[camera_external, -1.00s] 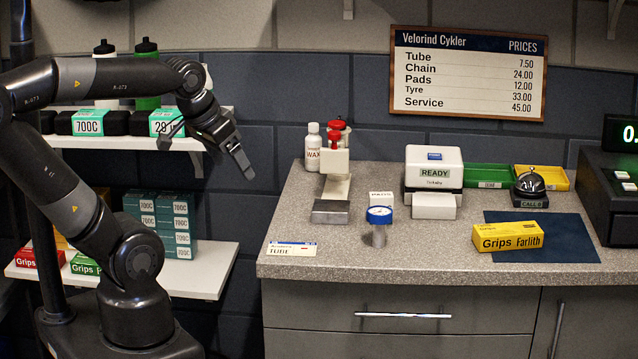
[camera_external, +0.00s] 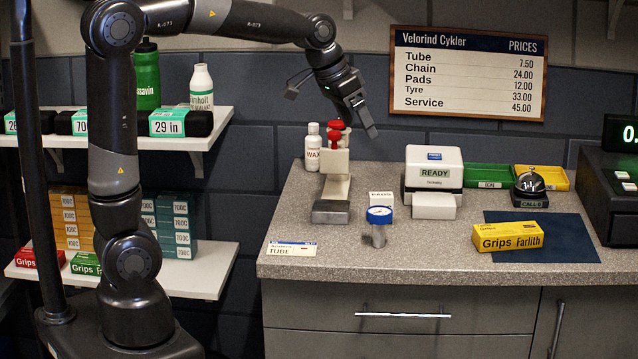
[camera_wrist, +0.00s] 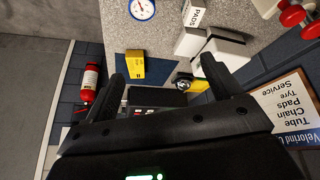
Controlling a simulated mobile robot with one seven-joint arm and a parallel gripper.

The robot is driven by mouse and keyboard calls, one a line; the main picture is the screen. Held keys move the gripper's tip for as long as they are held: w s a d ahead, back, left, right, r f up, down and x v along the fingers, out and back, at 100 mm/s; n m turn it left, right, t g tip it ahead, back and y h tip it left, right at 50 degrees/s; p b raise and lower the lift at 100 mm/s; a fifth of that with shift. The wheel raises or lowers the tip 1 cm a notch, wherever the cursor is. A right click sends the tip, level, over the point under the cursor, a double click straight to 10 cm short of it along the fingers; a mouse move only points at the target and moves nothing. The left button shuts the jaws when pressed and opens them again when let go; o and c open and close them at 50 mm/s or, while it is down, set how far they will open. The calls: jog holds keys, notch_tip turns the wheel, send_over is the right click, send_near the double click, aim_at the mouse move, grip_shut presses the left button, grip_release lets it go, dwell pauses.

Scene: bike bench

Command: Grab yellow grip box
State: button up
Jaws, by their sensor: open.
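The yellow grip box (camera_external: 507,237), labelled "Grips Farlith", lies flat on the dark blue mat (camera_external: 560,245) at the right of the counter. It also shows in the wrist view as a yellow box (camera_wrist: 134,64), near the left finger and apart from it. My gripper (camera_external: 372,120) is in the air above the left-back part of the counter, well to the left of the box and higher than it. In the wrist view its two fingers (camera_wrist: 168,75) are spread with nothing between them in grasp.
Behind the box are a bell (camera_external: 529,188) and trays (camera_external: 487,176); a register (camera_external: 610,195) is at right.

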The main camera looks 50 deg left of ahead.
jog(key=w+d+f+m, duration=0.2)
jog(key=w+d+f, duration=0.3)
jog(key=w+d, duration=0.65)
jog(key=m+g, duration=0.1)
jog(key=m, duration=0.1)
send_near(509, 228)
jog(key=x, duration=0.4)
jog(key=shift+s+a+f, duration=0.25)
jog(key=shift+a+f, duration=0.1)
jog(key=x, duration=0.3)
jog(key=d+x, duration=0.1)
jog(key=x, duration=0.1)
jog(key=shift+w+f, duration=0.2)
jog(key=shift+w, duration=0.1)
jog(key=shift+c, duration=0.5)
jog(key=c, duration=1)
jog(key=shift+r, duration=0.15)
